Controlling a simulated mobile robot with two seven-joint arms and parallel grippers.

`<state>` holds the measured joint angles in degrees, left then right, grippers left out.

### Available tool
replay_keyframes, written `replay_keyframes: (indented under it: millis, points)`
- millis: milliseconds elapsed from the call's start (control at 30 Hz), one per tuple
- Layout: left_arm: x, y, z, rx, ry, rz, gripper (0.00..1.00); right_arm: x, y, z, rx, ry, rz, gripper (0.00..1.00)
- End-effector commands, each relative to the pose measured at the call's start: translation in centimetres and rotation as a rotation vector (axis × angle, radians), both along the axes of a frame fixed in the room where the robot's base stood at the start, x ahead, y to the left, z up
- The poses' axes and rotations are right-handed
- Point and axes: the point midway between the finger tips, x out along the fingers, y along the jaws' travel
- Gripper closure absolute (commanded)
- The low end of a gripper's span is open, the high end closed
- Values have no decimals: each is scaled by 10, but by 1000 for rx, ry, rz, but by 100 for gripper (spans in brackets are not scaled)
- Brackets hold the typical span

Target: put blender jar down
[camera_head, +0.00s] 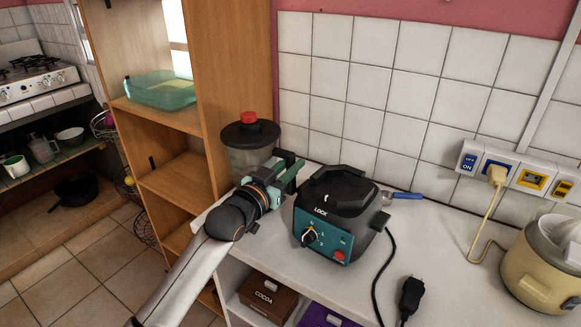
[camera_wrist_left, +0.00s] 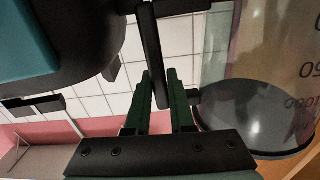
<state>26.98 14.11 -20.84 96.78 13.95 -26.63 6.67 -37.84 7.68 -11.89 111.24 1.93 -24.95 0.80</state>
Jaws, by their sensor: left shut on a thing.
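The blender jar (camera_head: 248,150) is clear with a black lid and a red cap. It is upright at the left end of the counter, beside the wooden shelf. My left gripper (camera_head: 284,172) is at its right side and hides its lower part, so I cannot tell whether its bottom touches the counter. In the left wrist view, which is upside down, my left gripper (camera_wrist_left: 163,92) is shut on the jar's black handle (camera_wrist_left: 150,45). The jar's clear body and black lid (camera_wrist_left: 258,118) show at the right. My right gripper is not in view.
A cream cooker (camera_head: 545,262) stands far right. The wooden shelf (camera_head: 232,70) rises behind the jar.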

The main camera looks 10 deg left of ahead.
Motion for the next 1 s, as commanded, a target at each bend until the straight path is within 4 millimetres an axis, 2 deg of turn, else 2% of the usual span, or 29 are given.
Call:
replay_keyframes:
  millis: [200, 233, 467, 767, 867, 1000]
  points:
    - [0, 0, 0, 0, -4, 1, 100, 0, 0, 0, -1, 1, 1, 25]
    - [0, 0, -5, -1, 8, 1, 77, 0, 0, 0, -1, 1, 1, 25]
    - [0, 0, -4, -1, 6, 1, 51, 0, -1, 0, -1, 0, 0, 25]
    - [-1, 1, -3, -1, 4, 1, 50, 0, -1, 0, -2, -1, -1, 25]
    - [-6, 3, -4, 0, 5, 2, 50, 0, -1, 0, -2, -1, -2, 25]
    - [-23, 9, -4, -1, 6, 1, 50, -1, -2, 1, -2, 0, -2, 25]
